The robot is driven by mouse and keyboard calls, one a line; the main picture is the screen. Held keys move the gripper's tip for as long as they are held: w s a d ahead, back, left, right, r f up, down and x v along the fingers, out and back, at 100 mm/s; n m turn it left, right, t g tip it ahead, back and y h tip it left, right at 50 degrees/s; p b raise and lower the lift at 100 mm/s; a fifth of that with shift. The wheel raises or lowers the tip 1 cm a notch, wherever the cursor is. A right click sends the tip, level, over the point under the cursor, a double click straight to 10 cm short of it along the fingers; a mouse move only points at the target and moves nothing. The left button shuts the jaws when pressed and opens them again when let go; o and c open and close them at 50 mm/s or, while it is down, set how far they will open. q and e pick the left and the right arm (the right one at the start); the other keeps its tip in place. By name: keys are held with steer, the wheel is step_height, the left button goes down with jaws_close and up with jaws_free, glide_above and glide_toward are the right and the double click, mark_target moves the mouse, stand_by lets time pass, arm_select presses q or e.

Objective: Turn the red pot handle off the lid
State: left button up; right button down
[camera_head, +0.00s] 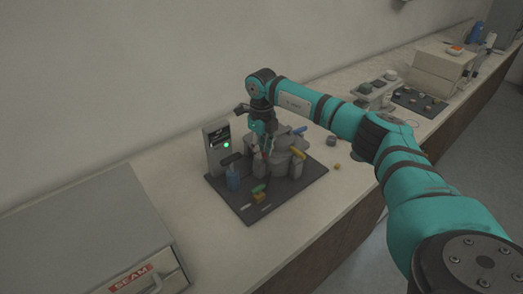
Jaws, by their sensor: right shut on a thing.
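My right gripper (265,150) points down over the grey mounting press (290,164), at its left front side. It is shut on what looks like the red pot handle, of which only a small dark reddish bit shows between the fingers. The lid below is mostly hidden by the gripper and too small to make out clearly. I cannot tell whether the handle still touches the lid. My left gripper is not in view.
A grey SEAM case (85,235) is at front left. Other equipment (445,62) stands at the far right of the bench.

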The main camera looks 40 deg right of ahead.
steer(key=shift+r, duration=0.1)
stand_by(0.3)
steer(key=c, duration=1.4)
jaws_free()
steer(key=shift+o, duration=0.2)
step_height(320, 180, up, 12)
